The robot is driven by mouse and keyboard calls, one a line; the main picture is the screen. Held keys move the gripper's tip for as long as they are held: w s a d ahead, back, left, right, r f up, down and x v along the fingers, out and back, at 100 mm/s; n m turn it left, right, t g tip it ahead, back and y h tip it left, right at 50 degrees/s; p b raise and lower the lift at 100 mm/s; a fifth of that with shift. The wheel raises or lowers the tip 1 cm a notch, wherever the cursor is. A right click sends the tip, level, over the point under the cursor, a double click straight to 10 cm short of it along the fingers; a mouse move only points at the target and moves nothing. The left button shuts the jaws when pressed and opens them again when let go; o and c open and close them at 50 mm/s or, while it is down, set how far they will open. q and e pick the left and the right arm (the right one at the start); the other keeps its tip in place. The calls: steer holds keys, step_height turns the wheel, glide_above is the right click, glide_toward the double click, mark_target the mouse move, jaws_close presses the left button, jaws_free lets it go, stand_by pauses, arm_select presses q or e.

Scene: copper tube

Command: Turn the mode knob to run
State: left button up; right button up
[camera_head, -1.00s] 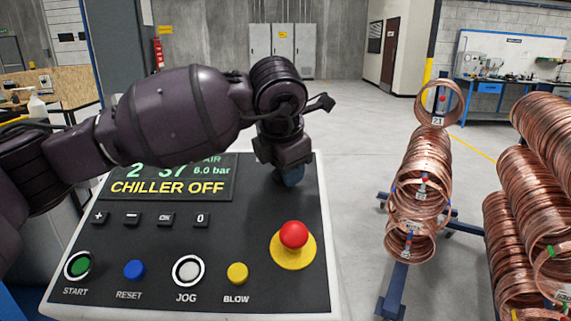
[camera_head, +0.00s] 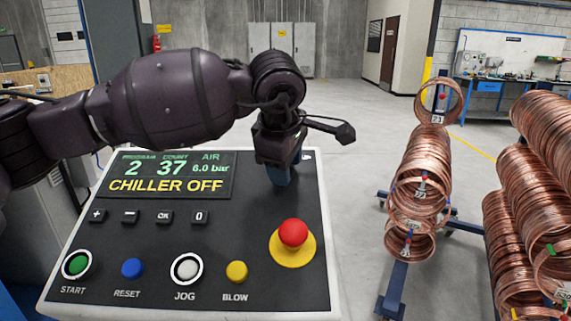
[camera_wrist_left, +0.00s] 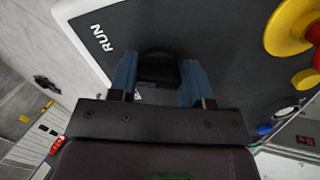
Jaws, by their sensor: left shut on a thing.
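The black mode knob (camera_wrist_left: 158,68) sits on the dark face of the control panel (camera_head: 90,245). In the left wrist view it lies between the two blue fingers of my left gripper (camera_wrist_left: 158,62), which is shut on it. The white RUN label (camera_wrist_left: 102,40) is on the panel beside the gripper, near the panel's edge. In the head view my left gripper (camera_head: 284,178) points down at the panel's upper right and hides the knob. The knob's pointer cannot be made out. My right gripper is not in view.
A red emergency button (camera_head: 293,233) stands up just below the gripper. The display (camera_head: 168,177) reads CHILLER OFF. Start, reset, jog and blow buttons line the panel's front. Copper coils (camera_head: 420,170) hang on a rack to the right, apart from the panel.

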arm_select(q)
steer(key=shift+m, duration=2)
steer(key=o, duration=0.9)
steer(key=shift+s, duration=0.1)
steer(key=shift+r, duration=0.1)
steer(key=v, duration=1)
steer(key=shift+r, duration=0.35)
steer(key=shift+r, duration=0.1)
